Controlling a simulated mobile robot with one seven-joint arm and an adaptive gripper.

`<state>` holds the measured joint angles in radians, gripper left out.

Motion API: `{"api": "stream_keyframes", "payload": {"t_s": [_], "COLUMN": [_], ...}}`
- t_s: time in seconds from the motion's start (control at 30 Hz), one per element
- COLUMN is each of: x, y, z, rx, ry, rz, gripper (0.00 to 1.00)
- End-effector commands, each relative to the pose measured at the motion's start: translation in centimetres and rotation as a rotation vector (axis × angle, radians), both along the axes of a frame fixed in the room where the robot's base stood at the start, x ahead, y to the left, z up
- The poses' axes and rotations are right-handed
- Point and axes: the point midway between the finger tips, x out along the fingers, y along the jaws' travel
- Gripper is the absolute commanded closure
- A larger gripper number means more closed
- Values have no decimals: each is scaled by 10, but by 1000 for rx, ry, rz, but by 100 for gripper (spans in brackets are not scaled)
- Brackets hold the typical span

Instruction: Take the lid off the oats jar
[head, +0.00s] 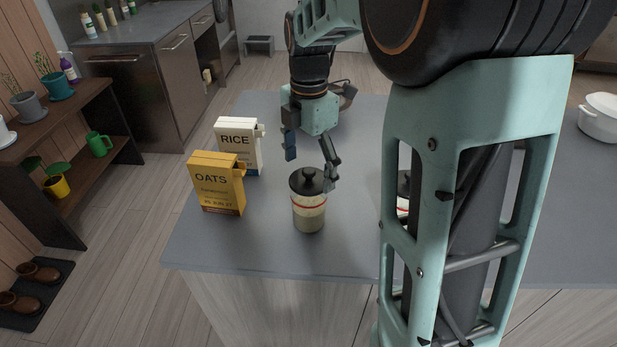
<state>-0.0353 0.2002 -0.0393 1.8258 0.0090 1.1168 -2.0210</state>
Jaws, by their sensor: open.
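A jar (309,213) with cream and tan sides and a red band stands upright near the front of the grey counter. Its black lid (307,180) with a round knob sits on top. I cannot read a label on it. My gripper (309,172) is open, just behind and above the jar, with its fingers spread left and right. The right finger appears close beside the lid; I cannot tell if it touches. A second jar with a black lid (404,184) is mostly hidden behind my arm.
A yellow OATS box (216,184) and a white RICE box (238,146) stand left of the jar on the counter (265,250). A white pot (599,118) is at the far right. The counter's front left is clear.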

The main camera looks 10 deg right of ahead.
Motion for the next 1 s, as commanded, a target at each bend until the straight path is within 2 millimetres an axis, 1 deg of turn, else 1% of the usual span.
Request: {"api": "stream_keyframes", "payload": {"t_s": [0.03,0.1,0.33,0.37,0.9,1.0], "x": [-1,0,0,0,0,0], "y": [0,0,0,0,0,0], "z": [-5,-9,-11,-11,-12,-13], "rx": [0,0,0,0,0,0], "ry": [1,0,-1,-1,0,1], "rz": [0,0,-1,-1,-1,-1], "gripper": [17,17,17,19,79,86]}}
